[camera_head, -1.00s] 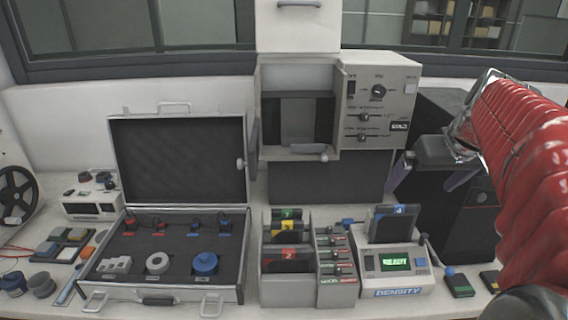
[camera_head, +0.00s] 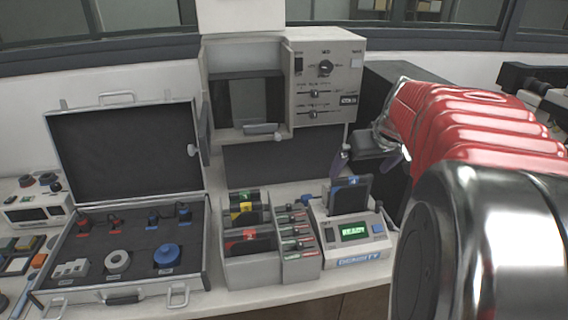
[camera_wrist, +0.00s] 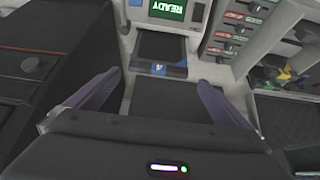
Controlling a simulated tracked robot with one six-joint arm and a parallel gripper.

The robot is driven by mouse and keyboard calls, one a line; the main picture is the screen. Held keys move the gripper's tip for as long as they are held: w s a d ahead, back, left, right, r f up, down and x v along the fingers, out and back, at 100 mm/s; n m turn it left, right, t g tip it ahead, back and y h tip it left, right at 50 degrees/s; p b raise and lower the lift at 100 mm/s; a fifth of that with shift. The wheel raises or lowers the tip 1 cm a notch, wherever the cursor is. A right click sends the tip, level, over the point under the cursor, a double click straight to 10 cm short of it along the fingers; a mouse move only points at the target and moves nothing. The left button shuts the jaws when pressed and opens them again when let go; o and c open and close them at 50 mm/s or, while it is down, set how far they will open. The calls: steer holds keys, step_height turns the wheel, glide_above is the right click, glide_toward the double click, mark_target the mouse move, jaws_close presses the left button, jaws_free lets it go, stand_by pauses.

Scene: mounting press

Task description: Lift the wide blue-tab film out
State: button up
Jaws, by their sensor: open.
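The wide dark film with a blue tab marked 4 (camera_head: 349,196) stands upright in the slot of the density reader (camera_head: 352,250). Its blue tab is at its top edge, and it also shows in the wrist view (camera_wrist: 160,48). My gripper (camera_wrist: 159,80) is open and empty, its two purple-grey fingers spread on either side of the blue tab's line. In the head view my gripper (camera_head: 372,158) is above and behind the film, slightly to its right. The fingers look apart from the film. The film's lower part is hidden in the reader.
A rack (camera_head: 254,269) with green, yellow and red tab films stands left of the reader, beside a narrow rack of small labelled pieces (camera_head: 300,262). Further left is an open case (camera_head: 120,105). A grey cabinet with knobs (camera_head: 327,85) rises behind.

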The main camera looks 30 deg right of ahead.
mark_target(354, 178)
steer(key=shift+w+f, duration=0.15)
steer(key=shift+f, duration=0.15)
steer(key=shift+x, duration=2.65)
steer(key=shift+d, duration=0.2)
steer(key=c, duration=1.1)
